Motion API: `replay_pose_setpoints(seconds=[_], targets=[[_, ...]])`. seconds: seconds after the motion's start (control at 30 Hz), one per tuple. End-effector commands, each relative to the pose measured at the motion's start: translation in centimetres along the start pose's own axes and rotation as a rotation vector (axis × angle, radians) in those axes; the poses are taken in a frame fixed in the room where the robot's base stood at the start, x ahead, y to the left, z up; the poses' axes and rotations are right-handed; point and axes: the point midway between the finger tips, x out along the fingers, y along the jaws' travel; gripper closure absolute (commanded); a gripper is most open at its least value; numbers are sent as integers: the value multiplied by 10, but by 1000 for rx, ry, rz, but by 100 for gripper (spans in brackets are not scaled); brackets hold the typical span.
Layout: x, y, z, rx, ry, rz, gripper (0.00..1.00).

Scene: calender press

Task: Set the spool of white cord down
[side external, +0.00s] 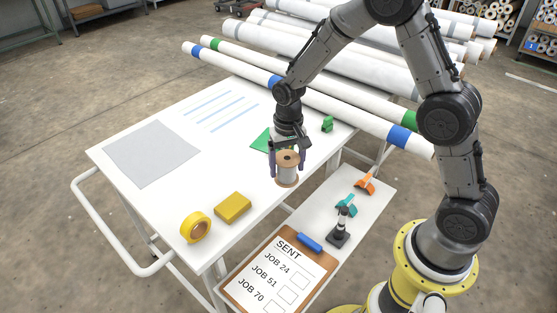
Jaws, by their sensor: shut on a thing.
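The spool of white cord (287,172) has brown flanges and pale cord wound between them. It is upright at the right edge of the white table (165,204). My gripper (288,166) points down, with its two fingers on either side of the spool, and is shut on it. I cannot tell whether the spool's base touches the table top or hangs slightly above it. A green sheet (261,140) lies partly hidden behind my gripper.
A yellow tape roll (195,228), yellow block (233,207), grey sheet (151,153) and green clip (327,124) lie on the table. A lower side shelf holds a clipboard (262,291), orange (366,183) and teal clamps (347,203). Long white rolls (240,70) lie behind.

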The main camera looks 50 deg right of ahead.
Motion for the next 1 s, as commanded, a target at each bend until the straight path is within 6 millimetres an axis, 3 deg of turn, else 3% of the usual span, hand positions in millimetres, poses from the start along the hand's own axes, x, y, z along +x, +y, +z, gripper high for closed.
replay_pose_setpoints(seconds=[0.2, 0.4, 1.0], targets=[[11, 8, 11, -333, 0, 0, 79], [12, 7, 8, -499, 2, -1, 79], [12, 6, 8, -534, 2, -1, 79]])
